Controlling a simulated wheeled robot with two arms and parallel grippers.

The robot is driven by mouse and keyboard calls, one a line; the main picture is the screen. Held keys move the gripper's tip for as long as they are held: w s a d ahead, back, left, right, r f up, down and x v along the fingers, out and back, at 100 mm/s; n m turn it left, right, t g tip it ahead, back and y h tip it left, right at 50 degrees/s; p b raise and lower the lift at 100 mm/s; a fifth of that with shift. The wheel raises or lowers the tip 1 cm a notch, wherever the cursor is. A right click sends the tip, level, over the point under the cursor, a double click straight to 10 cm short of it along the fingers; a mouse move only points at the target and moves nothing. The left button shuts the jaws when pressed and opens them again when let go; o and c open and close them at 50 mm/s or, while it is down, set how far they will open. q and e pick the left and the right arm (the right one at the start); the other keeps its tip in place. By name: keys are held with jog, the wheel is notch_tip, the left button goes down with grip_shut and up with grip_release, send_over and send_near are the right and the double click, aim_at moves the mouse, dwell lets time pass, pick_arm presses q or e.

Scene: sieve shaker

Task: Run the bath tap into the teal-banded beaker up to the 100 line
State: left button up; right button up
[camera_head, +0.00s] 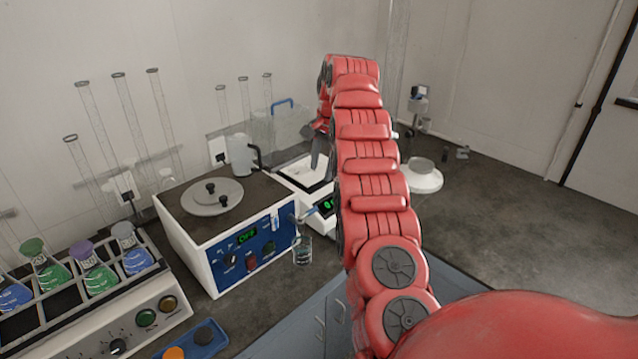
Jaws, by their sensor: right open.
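The water bath (225,235) is a white box with a blue front panel, a green display and a lidded top, left of centre. Its small tap (307,214) sticks out at the right end of the front. A small clear beaker (303,252) stands below the tap, by the bath's front right corner. Its band and marks are too small to read, and I cannot tell its water level. My right gripper (322,160) is open, pointing down above the white balance behind the tap, apart from the beaker. It is partly hidden by my red arm. My left gripper is out of view.
The balance (300,178) with a green display stands right of the bath, partly behind my arm. A flask shaker (110,310) and a blue tray (198,342) are at lower left. Tall glass cylinders line the wall.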

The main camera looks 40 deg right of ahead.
jog(key=r, duration=0.1)
jog(key=r+p, duration=0.1)
jog(key=r, duration=0.1)
jog(key=shift+s+r, duration=0.2)
jog(key=shift+s, duration=0.15)
